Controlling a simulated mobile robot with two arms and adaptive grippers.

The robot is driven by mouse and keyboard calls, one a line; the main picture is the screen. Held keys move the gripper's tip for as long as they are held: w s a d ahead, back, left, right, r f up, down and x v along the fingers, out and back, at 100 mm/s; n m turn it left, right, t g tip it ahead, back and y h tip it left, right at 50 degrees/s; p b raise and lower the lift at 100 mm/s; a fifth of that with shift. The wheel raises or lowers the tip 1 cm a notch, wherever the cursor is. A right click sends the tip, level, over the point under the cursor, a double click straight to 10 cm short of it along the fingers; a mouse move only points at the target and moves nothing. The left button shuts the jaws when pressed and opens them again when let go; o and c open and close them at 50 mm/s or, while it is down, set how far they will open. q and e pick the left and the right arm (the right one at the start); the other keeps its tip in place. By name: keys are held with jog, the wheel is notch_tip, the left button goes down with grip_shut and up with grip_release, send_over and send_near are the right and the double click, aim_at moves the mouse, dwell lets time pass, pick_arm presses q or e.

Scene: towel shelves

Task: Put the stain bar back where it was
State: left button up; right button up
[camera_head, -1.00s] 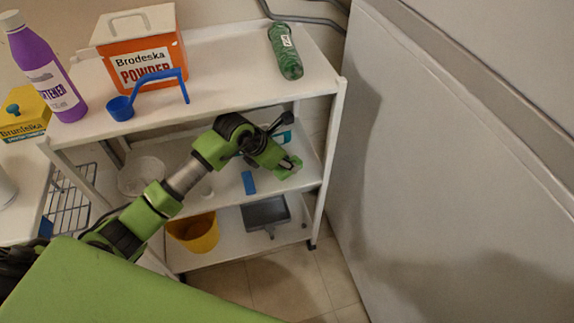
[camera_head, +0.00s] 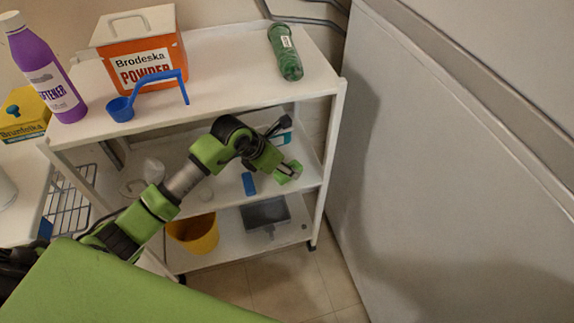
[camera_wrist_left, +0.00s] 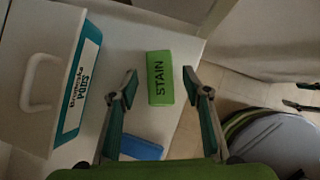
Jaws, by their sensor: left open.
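The stain bar is a green block marked STAIN (camera_wrist_left: 160,77). It lies on the white middle shelf (camera_wrist_left: 183,30) in the left wrist view. My left gripper (camera_wrist_left: 159,80) is open, with one fingertip on each side of the bar and a gap on both sides. In the head view, my left gripper (camera_head: 289,172) reaches over the right part of the middle shelf. There I cannot clearly tell the bar from the green gripper. My right gripper is not in view.
A white box with a teal soda label (camera_wrist_left: 75,85) stands left of the bar in the wrist view. A blue block (camera_head: 248,183) lies nearby on the shelf. A cart post (camera_head: 327,165) and a large pale panel (camera_head: 450,180) are to the right.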

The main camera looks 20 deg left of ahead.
pick_arm(q)
jog(key=s+a, duration=0.2)
jog(key=s, duration=0.1)
jog(key=s+a, duration=0.2)
jog(key=s, duration=0.1)
jog(key=s+a, duration=0.2)
jog(key=s, duration=0.2)
jog(key=shift+a, duration=0.3)
